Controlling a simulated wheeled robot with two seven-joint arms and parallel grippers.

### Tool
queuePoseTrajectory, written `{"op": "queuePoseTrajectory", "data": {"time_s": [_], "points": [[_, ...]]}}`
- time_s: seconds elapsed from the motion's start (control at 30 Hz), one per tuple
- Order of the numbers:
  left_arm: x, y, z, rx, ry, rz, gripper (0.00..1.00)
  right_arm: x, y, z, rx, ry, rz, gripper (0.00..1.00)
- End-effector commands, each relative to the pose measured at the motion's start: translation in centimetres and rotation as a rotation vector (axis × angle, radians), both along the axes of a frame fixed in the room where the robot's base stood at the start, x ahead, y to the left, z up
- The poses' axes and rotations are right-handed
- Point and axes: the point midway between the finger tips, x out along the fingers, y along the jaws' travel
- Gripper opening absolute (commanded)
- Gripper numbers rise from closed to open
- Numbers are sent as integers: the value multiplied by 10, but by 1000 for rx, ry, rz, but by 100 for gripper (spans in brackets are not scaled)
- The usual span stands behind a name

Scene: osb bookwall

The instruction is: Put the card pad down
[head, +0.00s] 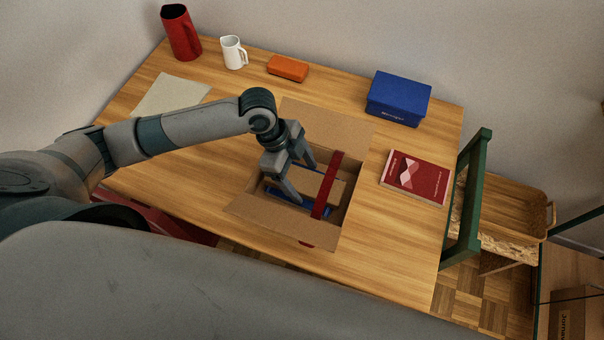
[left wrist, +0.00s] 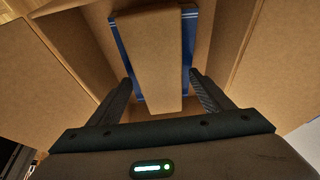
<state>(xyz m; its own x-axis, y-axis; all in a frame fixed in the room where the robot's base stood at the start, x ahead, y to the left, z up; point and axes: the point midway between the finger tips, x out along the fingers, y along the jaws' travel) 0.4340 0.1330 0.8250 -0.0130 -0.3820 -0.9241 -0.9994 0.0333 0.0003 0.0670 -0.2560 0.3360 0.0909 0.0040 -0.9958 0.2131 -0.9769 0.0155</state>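The card pad (left wrist: 152,62) is a plain brown slab. In the left wrist view it lies between the two fingers of my left gripper (left wrist: 161,82), with thin strips of blue showing along both its sides. In the head view my left gripper (head: 299,178) reaches down into the open cardboard box (head: 345,222). Its fingers are spread on either side of the pad and look apart from it. The pad is over a blue item (head: 298,203) in the box; whether it rests on it is hard to tell. My right gripper is not seen.
A red strip (head: 327,186) stands across the box's right side. Box flaps are folded out. A red book (head: 415,177), blue box (head: 398,98), orange case (head: 288,68), white mug (head: 232,53) and red jug (head: 180,33) stand around. The table's left middle is mostly clear.

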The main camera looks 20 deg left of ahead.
Motion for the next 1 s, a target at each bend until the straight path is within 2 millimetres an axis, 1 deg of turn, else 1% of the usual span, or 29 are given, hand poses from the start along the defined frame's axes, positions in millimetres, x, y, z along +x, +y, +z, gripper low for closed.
{"op": "queuePoseTrajectory", "data": {"time_s": [0.33,0.47,0.53,0.67,1.0], "points": [[0,0,2,0,0,0,73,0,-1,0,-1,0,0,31],[0,0,10,-1,-2,0,73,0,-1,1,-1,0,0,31],[2,3,15,0,-4,2,73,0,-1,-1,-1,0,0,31],[2,10,31,1,-4,0,73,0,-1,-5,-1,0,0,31],[3,33,87,0,-5,1,73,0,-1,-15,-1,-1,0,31]]}}
